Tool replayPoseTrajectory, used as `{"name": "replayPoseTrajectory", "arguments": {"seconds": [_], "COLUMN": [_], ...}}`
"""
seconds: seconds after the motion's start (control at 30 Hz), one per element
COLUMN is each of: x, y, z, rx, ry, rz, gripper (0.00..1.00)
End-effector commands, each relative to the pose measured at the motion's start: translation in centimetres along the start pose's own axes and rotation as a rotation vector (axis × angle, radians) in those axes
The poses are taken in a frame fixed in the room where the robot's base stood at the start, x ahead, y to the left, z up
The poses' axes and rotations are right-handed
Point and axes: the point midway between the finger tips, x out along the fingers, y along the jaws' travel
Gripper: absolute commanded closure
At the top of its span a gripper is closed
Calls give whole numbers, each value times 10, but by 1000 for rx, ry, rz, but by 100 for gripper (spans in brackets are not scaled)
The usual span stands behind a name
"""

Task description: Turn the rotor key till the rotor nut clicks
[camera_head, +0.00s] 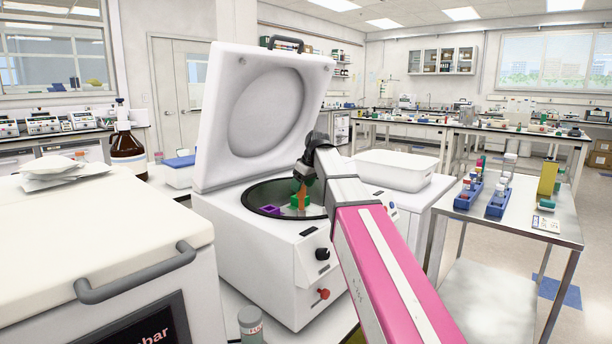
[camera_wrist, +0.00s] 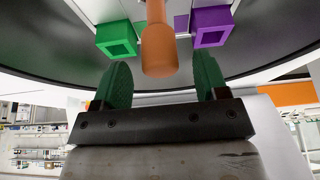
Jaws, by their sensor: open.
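The white centrifuge (camera_head: 262,265) stands with its lid (camera_head: 265,105) raised. Its dark round bowl (camera_head: 325,192) is open and holds the rotor, mostly hidden by my arm. An orange handle, which looks like the rotor key (camera_wrist: 158,48), stands up in the rotor's middle; it also shows in the head view (camera_head: 302,203). A green bucket (camera_wrist: 117,37) and a purple bucket (camera_wrist: 212,26) sit to either side of it. My gripper (camera_wrist: 161,72) is open, its green fingers left and right of the key's end with gaps on both sides. The rotor nut is hidden.
The raised lid stands behind my gripper. A white instrument with a grey handle (camera_head: 135,275) is at near left. A white tub (camera_head: 394,170) is to the right of the centrifuge. A side table (camera_head: 530,225) at right holds blue racks.

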Motion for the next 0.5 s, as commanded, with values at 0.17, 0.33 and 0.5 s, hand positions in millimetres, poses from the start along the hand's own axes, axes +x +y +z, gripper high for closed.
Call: {"name": "replayPoseTrajectory", "arguments": {"seconds": [0.17, 0.33, 0.5], "x": [24, 35, 38], "y": [0, 0, 0], "z": [0, 0, 0], "rx": [0, 0, 0], "ry": [-1, 0, 1], "rz": [-1, 0, 0], "gripper": [33, 33, 33]}}
